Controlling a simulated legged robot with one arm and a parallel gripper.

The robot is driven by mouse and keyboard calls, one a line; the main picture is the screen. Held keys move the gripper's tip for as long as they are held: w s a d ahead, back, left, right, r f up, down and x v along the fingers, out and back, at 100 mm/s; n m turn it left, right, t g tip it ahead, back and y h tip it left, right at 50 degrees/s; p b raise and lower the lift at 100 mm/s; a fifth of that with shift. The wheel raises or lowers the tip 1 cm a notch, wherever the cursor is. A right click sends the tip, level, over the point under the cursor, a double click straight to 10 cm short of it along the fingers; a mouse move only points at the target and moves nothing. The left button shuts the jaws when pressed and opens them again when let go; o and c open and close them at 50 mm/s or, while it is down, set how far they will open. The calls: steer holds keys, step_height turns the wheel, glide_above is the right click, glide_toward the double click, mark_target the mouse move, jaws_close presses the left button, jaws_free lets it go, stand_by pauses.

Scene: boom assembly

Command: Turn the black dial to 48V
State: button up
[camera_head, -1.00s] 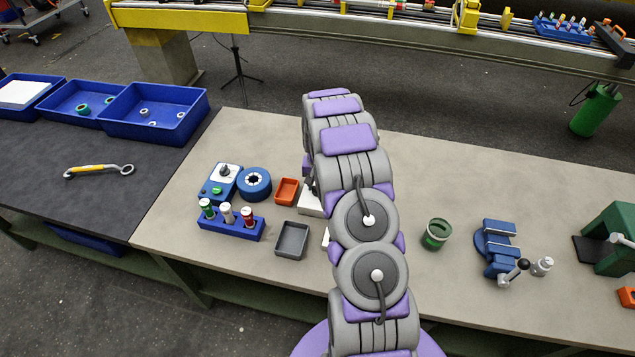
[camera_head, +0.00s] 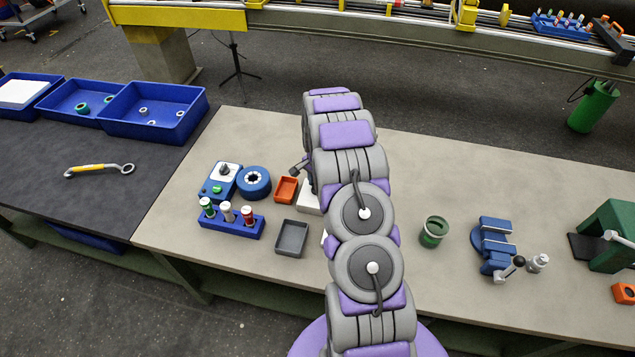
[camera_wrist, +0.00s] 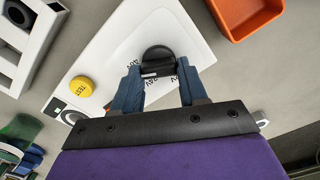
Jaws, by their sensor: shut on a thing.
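The black dial (camera_wrist: 158,60) sits on a white device (camera_wrist: 185,30) in the wrist view. My gripper (camera_wrist: 157,72) is shut on the dial, with one blue finger on either side of it. A light mark shows on the dial's near face. Some lettering on the panel is partly covered by the fingers, and I cannot read the dial's setting. A yellow TEST button (camera_wrist: 81,87) is on the same device, to the left. In the head view my arm hides the dial and most of the white device (camera_head: 309,198).
An orange bin (camera_wrist: 245,14) stands close beside the device; it also shows in the head view (camera_head: 286,189). A grey tray (camera_head: 291,238), a blue ring-shaped item (camera_head: 254,182) and a blue rack (camera_head: 231,222) are nearby. A green cup (camera_head: 433,232) and blue vise (camera_head: 492,246) stand right.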

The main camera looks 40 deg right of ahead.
steer(key=shift+w+d+r, duration=0.1)
steer(key=shift+w+r, duration=0.1)
steer(key=o, duration=1.1)
steer(key=shift+s+f, duration=0.1)
steer(key=shift+f, duration=0.05)
steer(key=shift+c, duration=0.2)
step_height(320, 180, up, 17)
steer(key=p, duration=0.1)
